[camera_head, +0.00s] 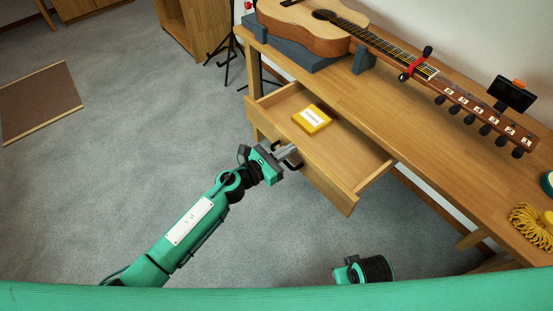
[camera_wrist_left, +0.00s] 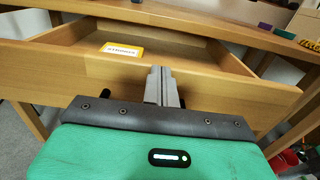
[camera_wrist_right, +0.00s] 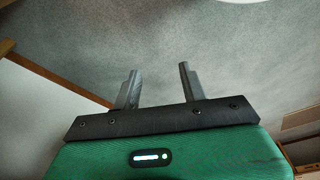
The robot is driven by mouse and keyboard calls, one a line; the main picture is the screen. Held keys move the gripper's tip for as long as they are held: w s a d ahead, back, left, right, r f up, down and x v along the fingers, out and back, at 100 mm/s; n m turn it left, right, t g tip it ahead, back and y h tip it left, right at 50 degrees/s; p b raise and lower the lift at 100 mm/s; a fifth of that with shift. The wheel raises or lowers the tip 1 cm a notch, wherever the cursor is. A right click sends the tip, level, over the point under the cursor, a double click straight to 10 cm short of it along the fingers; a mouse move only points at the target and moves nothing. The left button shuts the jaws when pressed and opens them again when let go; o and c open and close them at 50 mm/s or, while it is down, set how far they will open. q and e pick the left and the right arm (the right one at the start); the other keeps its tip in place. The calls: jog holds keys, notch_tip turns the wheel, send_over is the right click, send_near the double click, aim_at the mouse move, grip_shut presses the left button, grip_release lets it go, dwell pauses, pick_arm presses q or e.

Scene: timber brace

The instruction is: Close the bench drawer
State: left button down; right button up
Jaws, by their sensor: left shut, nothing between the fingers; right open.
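The wooden bench drawer (camera_head: 335,155) is pulled out from under the bench, and its inside shows from above. It also fills the left wrist view (camera_wrist_left: 225,92). A dark handle (camera_head: 297,166) is on its front, partly hidden by my gripper. My left gripper (camera_head: 289,152) is shut and empty, its fingertips at the drawer front beside the handle; I cannot tell whether they touch. The closed fingers show in the left wrist view (camera_wrist_left: 162,87). My right gripper (camera_wrist_right: 157,85) is open and empty over grey floor; in the head view only its wrist shows at the bottom.
A yellow packet (camera_head: 312,119) lies in the drawer. The bench top (camera_head: 400,105) holds a guitar (camera_head: 305,25) on dark supports, a clip-on device (camera_head: 512,94) and a yellow coil (camera_head: 533,225). A stand (camera_head: 229,60) is behind the drawer.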

aim_at(300, 143)
pick_arm(q)
jog(key=b+x, duration=0.2)
jog(key=x, duration=0.5)
jog(key=shift+w+d+f, duration=0.1)
jog(key=shift+d, duration=0.05)
jog(key=b+x, duration=0.2)
jog(key=x, duration=0.5)
jog(key=shift+b, duration=0.4)
jog(key=shift+b+x, duration=0.35)
jog(key=shift+x, duration=0.45)
jog(key=shift+w+d, duration=0.25)
jog(key=shift+d, duration=0.05)
jog(key=shift+r, duration=0.4)
pick_arm(e)
notch_tip(300, 143, up, 10)
jog(key=w+a+t+y, duration=0.1)
jog(key=a+t, duration=0.1)
jog(key=t, duration=0.1)
pick_arm(q)
jog(key=shift+r, duration=0.15)
pick_arm(e)
jog(key=shift+w, duration=0.1)
